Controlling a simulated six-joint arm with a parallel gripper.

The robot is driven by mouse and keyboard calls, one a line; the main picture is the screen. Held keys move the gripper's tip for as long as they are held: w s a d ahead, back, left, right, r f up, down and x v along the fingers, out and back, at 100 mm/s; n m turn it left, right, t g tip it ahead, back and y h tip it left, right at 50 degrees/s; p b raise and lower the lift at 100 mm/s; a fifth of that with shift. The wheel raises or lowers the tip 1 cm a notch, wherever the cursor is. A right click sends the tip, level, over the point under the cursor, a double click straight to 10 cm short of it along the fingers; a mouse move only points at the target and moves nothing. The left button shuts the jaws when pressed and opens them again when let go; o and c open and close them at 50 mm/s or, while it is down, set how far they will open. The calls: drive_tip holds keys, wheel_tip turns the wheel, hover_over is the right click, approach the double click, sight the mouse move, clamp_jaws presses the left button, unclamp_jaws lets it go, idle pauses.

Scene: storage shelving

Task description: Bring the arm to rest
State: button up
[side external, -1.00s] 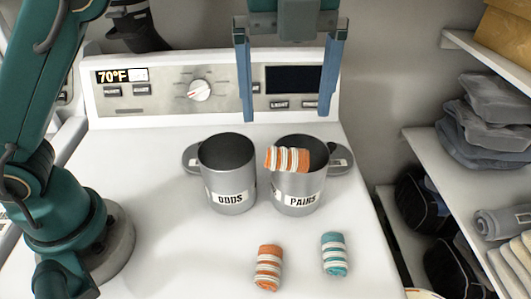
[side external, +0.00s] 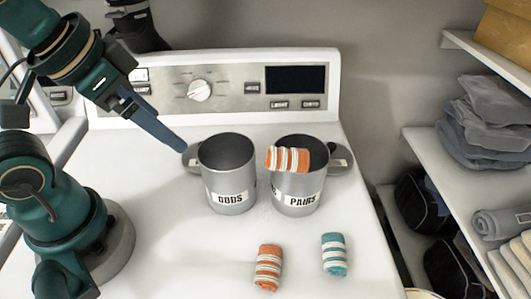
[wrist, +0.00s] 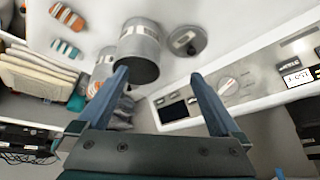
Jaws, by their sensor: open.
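My gripper (side external: 183,148) is empty and open, left of the ODDS mug (side external: 230,194) and above the white appliance top. It is seen edge-on there; the wrist view shows its two blue fingers (wrist: 159,75) spread apart. The grey PAIRS mug (side external: 298,198) stands upright right of the ODDS mug. An orange-and-white striped sock roll (side external: 287,159) lies at the PAIRS mug's mouth, across its near rim. Another orange striped roll (side external: 268,267) and a teal striped roll (side external: 334,254) lie on the appliance top in front of the mugs. The ODDS mug's bottom inside is hidden.
The appliance's control panel (side external: 215,85) with a knob rises behind the mugs. A shelf unit (side external: 425,141) with folded grey cloth (side external: 484,138) and dark bags stands at the right. A dark boot-like item (side external: 137,27) sits behind the panel.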

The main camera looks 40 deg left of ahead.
drive_tip(key=shift+s+a+f+n, duration=0.2)
drive_tip(key=shift+s+f+n, duration=0.2)
drive_tip(key=shift+f+n, duration=0.25)
idle(1.4)
drive_tip(key=shift+c, duration=1.4)
